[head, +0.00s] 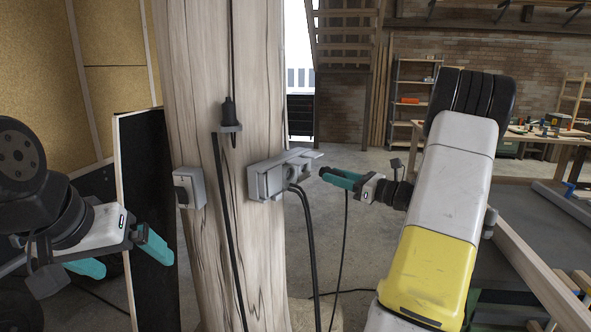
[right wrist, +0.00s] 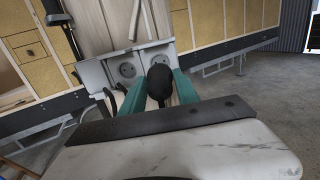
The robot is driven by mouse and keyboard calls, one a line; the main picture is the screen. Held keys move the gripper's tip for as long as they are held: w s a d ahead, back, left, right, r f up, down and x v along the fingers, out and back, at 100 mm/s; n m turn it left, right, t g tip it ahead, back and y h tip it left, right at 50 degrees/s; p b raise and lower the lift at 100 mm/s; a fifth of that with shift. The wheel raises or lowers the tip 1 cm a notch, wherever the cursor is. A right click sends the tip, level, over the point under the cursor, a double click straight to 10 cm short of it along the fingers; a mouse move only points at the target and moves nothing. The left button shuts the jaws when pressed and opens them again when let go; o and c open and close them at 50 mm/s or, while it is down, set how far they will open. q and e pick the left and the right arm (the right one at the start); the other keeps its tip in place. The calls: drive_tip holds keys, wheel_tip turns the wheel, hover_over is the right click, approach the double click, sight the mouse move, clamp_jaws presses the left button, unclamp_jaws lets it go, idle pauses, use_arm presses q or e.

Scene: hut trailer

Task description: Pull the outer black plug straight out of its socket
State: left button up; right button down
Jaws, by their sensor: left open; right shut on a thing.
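A grey socket box (head: 282,176) is fixed to the wooden post, with its lid raised. My right gripper (head: 324,173) is shut on the black plug (right wrist: 160,80), just right of the box. A thin black cable hangs below this gripper. In the head view a small gap shows between gripper and box, and the plug looks clear of the socket. My left gripper (head: 118,256) is open and empty, left of the post.
Two thick black cables (head: 310,240) run down from the box. A smaller grey box (head: 188,188) and a black connector (head: 229,112) are on the post (head: 205,80). A workbench (head: 545,137) stands at the back right. Open floor lies behind my right gripper.

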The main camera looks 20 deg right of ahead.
drive_tip(key=shift+s+d, duration=0.1)
drive_tip(key=v, duration=0.5)
drive_tip(key=shift+s+d, duration=0.25)
drive_tip(key=shift+s, duration=0.05)
idle(0.6)
drive_tip(key=shift+f, duration=0.1)
